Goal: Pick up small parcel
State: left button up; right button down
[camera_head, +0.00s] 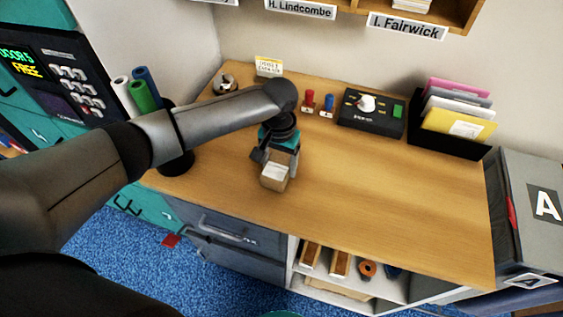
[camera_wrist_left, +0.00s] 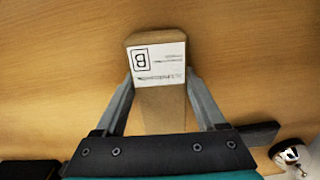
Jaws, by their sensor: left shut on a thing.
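The small parcel (camera_head: 275,176) is a brown box with a white label on top, at the front left part of the wooden counter. In the left wrist view the parcel (camera_wrist_left: 160,70) shows a label with a boxed letter B. My left gripper (camera_head: 280,158) reaches down over it from behind. Its two grey fingers (camera_wrist_left: 158,88) press on both sides of the parcel, shut on it. I cannot tell whether the parcel touches the counter. My right gripper is in neither view.
The counter (camera_head: 400,215) is clear to the right of the parcel. Rolled tubes in a dark holder (camera_head: 177,160) stand at left under my arm. A black control box (camera_head: 371,112), red and blue stamps, and a black tray (camera_head: 455,138) of envelopes stand at the back.

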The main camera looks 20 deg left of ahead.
pick_arm(q)
jog(key=c, duration=0.9)
jog(key=shift+r, duration=0.1)
